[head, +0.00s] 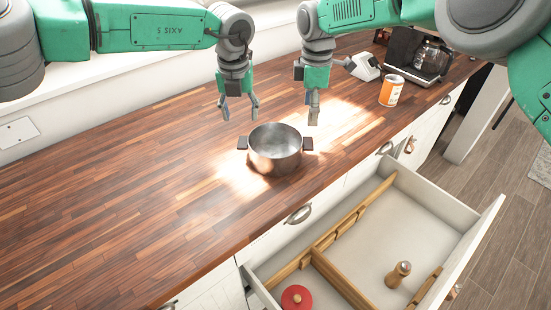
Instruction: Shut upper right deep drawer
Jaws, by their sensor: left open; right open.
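A deep drawer (418,222) in the white counter front stands pulled open at the lower right. Its front panel is out over the floor, well away from the cabinet face. Wooden dividers (330,238) split its inside. My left gripper (239,108) is open and empty above the wooden counter, behind and left of a steel pot. My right gripper (313,108) is open and empty, pointing down above the counter, behind and right of the pot. Both grippers are apart from the drawer. The drawer's near end is cut off by the picture's bottom edge.
The steel pot (274,150) with two dark handles stands on the counter (120,190). A pepper mill (398,274) and a red round item (296,297) are in the drawer. An orange-and-white can (391,91) and a coffee maker (425,60) stand at the back right. The counter's left is clear.

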